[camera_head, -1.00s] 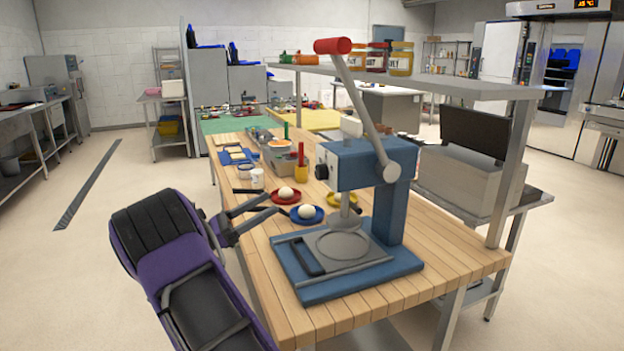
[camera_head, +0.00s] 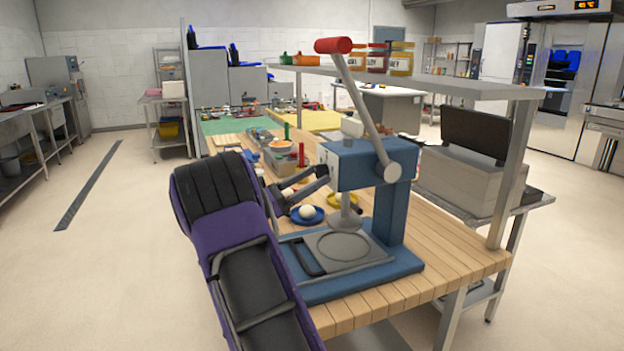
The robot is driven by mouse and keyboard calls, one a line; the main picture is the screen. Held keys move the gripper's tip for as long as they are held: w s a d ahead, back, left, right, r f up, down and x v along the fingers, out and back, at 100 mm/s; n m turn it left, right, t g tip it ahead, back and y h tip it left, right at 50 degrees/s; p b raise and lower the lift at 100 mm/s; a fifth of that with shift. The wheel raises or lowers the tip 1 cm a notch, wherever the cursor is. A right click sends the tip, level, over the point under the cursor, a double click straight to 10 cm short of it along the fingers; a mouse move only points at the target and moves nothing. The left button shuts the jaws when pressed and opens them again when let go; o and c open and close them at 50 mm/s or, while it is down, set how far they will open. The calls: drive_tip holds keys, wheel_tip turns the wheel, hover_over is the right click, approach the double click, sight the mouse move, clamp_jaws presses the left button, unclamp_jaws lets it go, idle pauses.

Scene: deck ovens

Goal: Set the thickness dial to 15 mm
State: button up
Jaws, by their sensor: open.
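The blue press (camera_head: 375,165) stands on the near end of the wooden table, with a grey lever and red knob rising above it. The thickness dial (camera_head: 322,171) is a small black knob on the pale left face of the press head. Its markings are too small to read. My gripper (camera_head: 318,178) is open, with its two dark fingers reaching right, their tips at or close to the dial. The fingers partly cover it, and I cannot tell whether they touch it or straddle it.
A blue plate (camera_head: 294,219) with a white ball sits just below my gripper; a yellow plate (camera_head: 346,202) is behind the press. A grey shelf (camera_head: 440,84) with jars (camera_head: 376,58) runs overhead at the right. Open floor lies left of the table (camera_head: 440,230).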

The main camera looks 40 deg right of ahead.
clamp_jaws()
drive_tip(key=shift+m, duration=0.3)
drive_tip(key=m+g, duration=0.1)
drive_tip(key=m, duration=0.1)
drive_tip(key=m+g+y, duration=0.1)
drive_tip(key=m, duration=0.2)
drive_tip(key=m+g+y+b, duration=0.1)
drive_tip(key=m, duration=0.1)
drive_tip(key=shift+w+m+g, duration=0.3)
drive_tip(key=shift+w+g, duration=0.05)
drive_tip(key=shift+g, duration=0.05)
drive_tip(key=m+y, duration=0.1)
drive_tip(key=m, duration=0.1)
drive_tip(key=m+g+y, duration=0.1)
drive_tip(key=m, duration=0.2)
drive_tip(key=m+g, duration=0.1)
drive_tip(key=m, duration=0.1)
drive_tip(key=shift+w+r+y, duration=0.15)
drive_tip(key=shift+r+y, duration=0.1)
drive_tip(key=shift+y, duration=0.15)
drive_tip(key=shift+m, duration=0.5)
unclamp_jaws()
drive_tip(key=shift+d, duration=0.1)
